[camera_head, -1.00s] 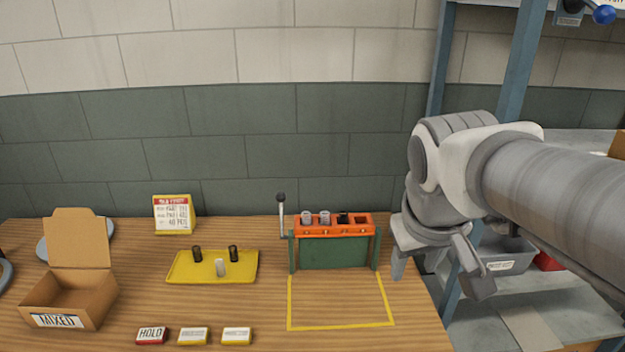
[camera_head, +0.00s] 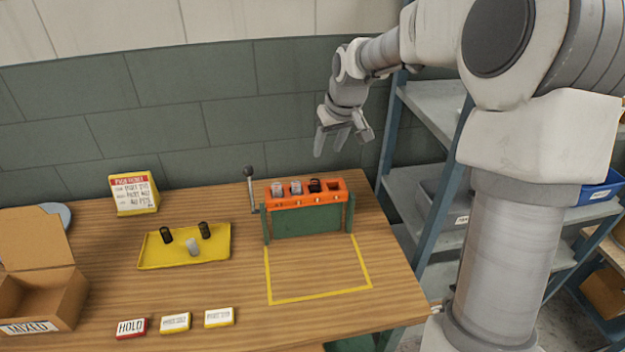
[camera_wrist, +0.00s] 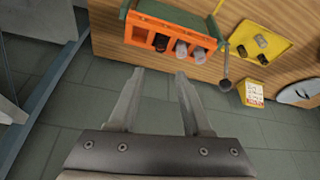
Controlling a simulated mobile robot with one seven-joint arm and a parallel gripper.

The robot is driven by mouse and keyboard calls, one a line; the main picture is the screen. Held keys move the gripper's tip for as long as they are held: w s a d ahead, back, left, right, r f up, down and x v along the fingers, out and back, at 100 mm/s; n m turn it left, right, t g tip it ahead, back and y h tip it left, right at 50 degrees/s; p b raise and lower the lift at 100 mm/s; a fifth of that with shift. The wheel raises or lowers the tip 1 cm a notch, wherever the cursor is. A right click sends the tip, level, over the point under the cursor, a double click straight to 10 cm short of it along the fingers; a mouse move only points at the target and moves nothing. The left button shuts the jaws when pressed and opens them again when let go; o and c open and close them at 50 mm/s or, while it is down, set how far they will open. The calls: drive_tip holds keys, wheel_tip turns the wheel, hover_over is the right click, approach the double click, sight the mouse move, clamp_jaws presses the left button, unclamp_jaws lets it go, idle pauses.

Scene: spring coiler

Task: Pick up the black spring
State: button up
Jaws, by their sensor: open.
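A black spring (camera_head: 315,186) sits in the orange rack (camera_head: 306,200), in the third slot from the left, beside two grey springs (camera_head: 286,188). The rightmost slot looks empty. Two more black springs (camera_head: 166,236) (camera_head: 204,230) stand in the yellow tray (camera_head: 150,261) with a pale spring (camera_head: 193,247). My gripper (camera_head: 339,142) is open and empty, above and behind the rack's right end. In the wrist view the open fingers (camera_wrist: 160,73) point toward the rack, with its black spring (camera_wrist: 160,42) ahead of them. The fingers touch nothing.
A lever with a dark knob (camera_head: 249,172) rises at the rack's left end. An open cardboard box (camera_head: 45,300) stands at the left. A sign (camera_head: 134,193), several label blocks (camera_head: 175,323) and a yellow taped outline (camera_head: 318,295) with bare wood share the table. Shelving (camera_head: 430,115) is at the right.

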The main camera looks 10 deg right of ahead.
sight(316, 182)
drive_tip(key=p+x, duration=0.2)
drive_tip(key=x, duration=1.3)
drive_tip(key=shift+w+a+f, duration=0.15)
drive_tip(key=shift+f, duration=0.2)
clamp_jaws()
